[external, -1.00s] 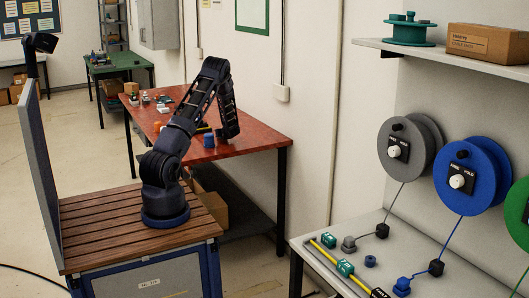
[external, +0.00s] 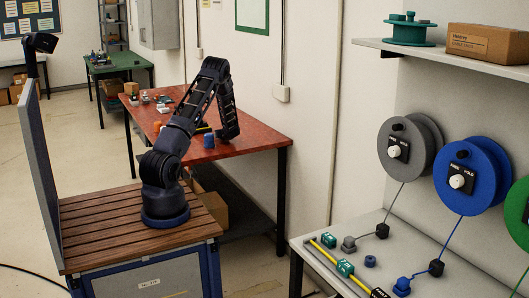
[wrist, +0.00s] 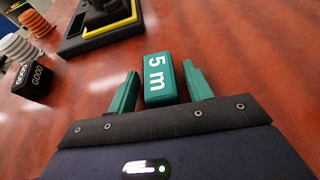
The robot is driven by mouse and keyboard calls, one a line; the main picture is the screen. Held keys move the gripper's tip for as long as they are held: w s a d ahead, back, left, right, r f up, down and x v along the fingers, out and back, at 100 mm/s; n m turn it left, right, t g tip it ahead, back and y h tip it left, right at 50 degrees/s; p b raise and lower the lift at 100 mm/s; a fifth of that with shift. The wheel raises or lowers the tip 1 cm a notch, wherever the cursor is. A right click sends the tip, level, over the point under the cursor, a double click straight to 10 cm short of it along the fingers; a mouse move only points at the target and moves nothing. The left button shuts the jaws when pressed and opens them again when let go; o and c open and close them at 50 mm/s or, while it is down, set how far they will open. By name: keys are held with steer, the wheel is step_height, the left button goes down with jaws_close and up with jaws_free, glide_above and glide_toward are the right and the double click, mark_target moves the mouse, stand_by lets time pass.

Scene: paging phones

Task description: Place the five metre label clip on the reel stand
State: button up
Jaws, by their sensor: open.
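The teal label clip marked "5 m" (wrist: 160,80) lies on the red table in the wrist view. My gripper (wrist: 160,82) is open, with its teal fingers on either side of the clip and small gaps visible. In the external view my arm reaches down to the red table, and its gripper and the clip are too small or hidden to make out. Large grey (external: 405,145) and blue (external: 470,180) reels are mounted above the bench at right. I cannot tell for certain which part is the reel stand.
A black base with a yellow frame (wrist: 100,30) lies beyond the clip. A black block marked "GOOD" (wrist: 32,82) and ribbed white and orange pieces are at left. The grey bench (external: 330,270) holds connectors, cables and teal clips. The red table (external: 255,138) is clear near its right end.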

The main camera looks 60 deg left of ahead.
steer(key=v, duration=0.9)
steer(key=shift+d+r, duration=0.45)
steer(key=shift+d, duration=0.15)
